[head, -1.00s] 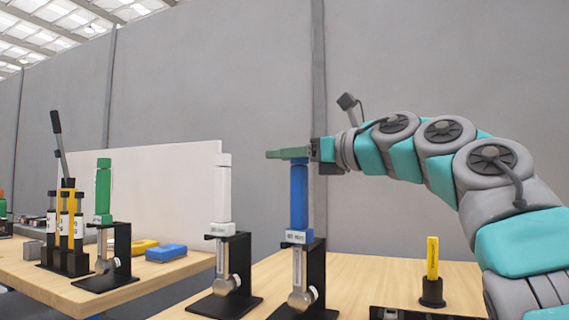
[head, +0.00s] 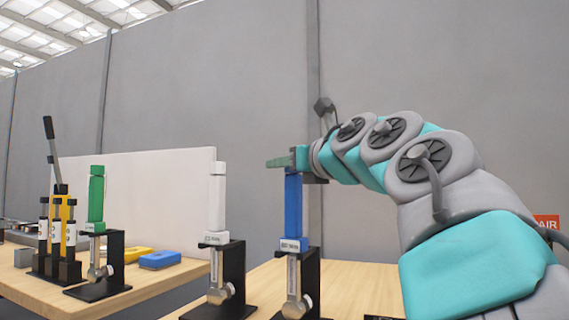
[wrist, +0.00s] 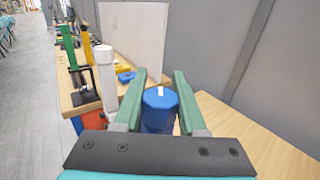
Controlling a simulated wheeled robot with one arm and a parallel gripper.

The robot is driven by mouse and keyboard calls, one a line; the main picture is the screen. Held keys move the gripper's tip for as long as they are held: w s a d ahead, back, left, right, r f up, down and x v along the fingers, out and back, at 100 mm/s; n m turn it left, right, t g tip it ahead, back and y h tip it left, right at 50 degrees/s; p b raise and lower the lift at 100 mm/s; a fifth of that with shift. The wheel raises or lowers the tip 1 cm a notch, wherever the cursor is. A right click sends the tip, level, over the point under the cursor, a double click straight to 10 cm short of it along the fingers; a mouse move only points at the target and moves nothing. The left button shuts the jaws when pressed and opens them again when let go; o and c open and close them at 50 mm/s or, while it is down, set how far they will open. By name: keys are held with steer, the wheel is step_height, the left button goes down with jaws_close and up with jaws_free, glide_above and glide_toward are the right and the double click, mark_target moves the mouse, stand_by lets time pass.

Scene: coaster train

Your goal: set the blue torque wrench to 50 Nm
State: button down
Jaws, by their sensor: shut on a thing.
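The blue torque wrench (head: 293,208) stands upright in a black stand (head: 311,285) on the wooden table. A small pale label with markings sits below its blue handle; I cannot read the value. My gripper (head: 279,163) is at the top of the blue handle, reaching in from the right. In the wrist view my gripper (wrist: 160,82) has its two green fingers on either side of the round blue top (wrist: 160,97), which carries a white mark. The jaws are shut on this handle.
A white wrench (head: 217,205) stands close to the left in its own stand. A green wrench (head: 96,200) stands on the left table, near yellow and blue blocks (head: 160,259) and a yellow-black tool rack (head: 60,235). A white panel (head: 150,190) stands behind.

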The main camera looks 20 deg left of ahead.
stand_by(0.3)
steer(key=shift+c, duration=2.4)
jaws_free()
steer(key=shift+s+d, duration=0.1)
steer(key=b+v, duration=0.2)
steer(key=v, duration=0.5)
steer(key=shift+s+d, duration=0.15)
steer(key=shift+s, duration=0.05)
